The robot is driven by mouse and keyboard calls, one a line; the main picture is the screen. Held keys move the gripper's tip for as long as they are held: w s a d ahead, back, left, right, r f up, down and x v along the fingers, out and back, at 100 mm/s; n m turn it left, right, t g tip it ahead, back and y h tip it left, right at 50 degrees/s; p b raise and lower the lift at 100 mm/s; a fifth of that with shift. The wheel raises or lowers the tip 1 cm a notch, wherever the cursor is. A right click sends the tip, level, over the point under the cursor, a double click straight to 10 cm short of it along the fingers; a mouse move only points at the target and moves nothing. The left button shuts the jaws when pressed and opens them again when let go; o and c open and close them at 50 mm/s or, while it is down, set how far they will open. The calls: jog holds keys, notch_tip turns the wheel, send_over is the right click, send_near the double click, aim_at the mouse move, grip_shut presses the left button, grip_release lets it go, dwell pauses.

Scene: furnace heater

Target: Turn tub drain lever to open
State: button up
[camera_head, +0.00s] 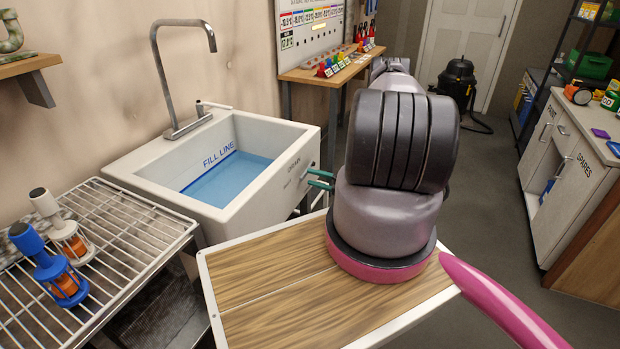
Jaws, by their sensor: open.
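The white tub (246,205) stands against the left wall and holds blue water up to about its marked fill line. Its right outer side carries drain lettering, with a small lever (306,171) near the front right of that side. The lever is small here, and its exact angle cannot be told. My gripper (313,178) shows as two teal fingers pointing left at the lever. The fingers are apart, close to the lever; whether they touch it cannot be told. The rest of the gripper is hidden behind my arm.
A metal faucet (178,80) rises behind the tub. A wire rack (110,245) with two lantern-like items (60,275) is at the left. A workbench (315,75) stands behind, and a white cabinet (565,170) at right.

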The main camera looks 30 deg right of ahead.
jog(key=shift+x, duration=1)
jog(key=shift+c, duration=0.3)
grip_shut()
dwell(0.5)
